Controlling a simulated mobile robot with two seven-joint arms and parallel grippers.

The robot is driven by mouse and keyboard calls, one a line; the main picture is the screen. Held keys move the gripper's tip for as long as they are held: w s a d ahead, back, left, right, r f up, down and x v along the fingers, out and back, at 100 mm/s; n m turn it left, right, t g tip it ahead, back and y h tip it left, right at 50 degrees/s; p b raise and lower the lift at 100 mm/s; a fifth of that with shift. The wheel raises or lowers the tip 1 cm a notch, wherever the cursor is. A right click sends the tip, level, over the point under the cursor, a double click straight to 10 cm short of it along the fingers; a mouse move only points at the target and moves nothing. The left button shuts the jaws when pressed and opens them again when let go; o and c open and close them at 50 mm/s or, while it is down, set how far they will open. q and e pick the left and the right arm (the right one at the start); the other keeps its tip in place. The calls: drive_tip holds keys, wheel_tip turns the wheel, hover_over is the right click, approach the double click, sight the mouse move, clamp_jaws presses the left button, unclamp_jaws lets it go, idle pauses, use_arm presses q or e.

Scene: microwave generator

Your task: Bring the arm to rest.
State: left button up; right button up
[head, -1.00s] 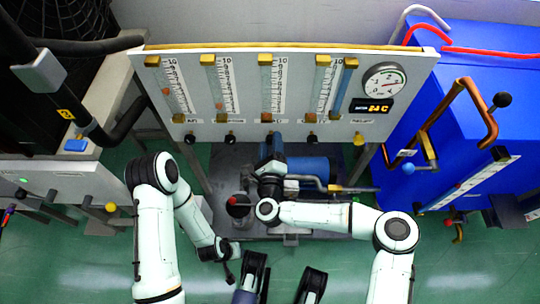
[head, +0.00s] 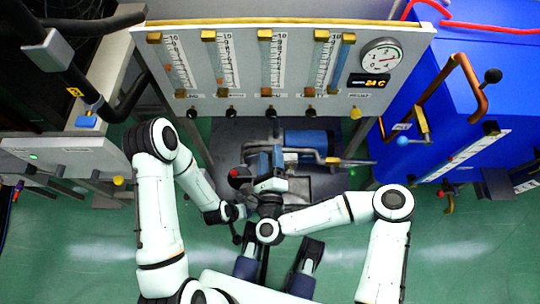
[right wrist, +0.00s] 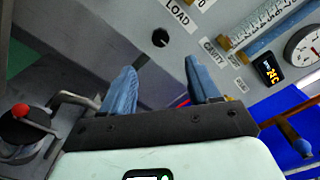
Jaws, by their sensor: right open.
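My right arm comes in from the right and bends inward. Its gripper (head: 266,157) is in front of and below the gauge panel (head: 290,105), over the floor equipment. In the right wrist view the two blue fingers of the right gripper (right wrist: 160,84) are apart with nothing between them. A black knob under the LOAD label (right wrist: 160,38) shows beyond the fingers, apart from them. My left arm reaches in from the left, and its dark gripper (head: 237,236) is near the right wrist. Its jaws are too small to read.
A blue cabinet (head: 440,155) with copper pipes stands at right. A grey cabinet (head: 60,155) with a black hose is at left. A blue motor and pipes (head: 310,142) sit low under the panel. A red-tipped lever (right wrist: 20,110) is left of the right gripper. Green floor (head: 460,260) is open.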

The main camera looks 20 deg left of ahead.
idle(0.3)
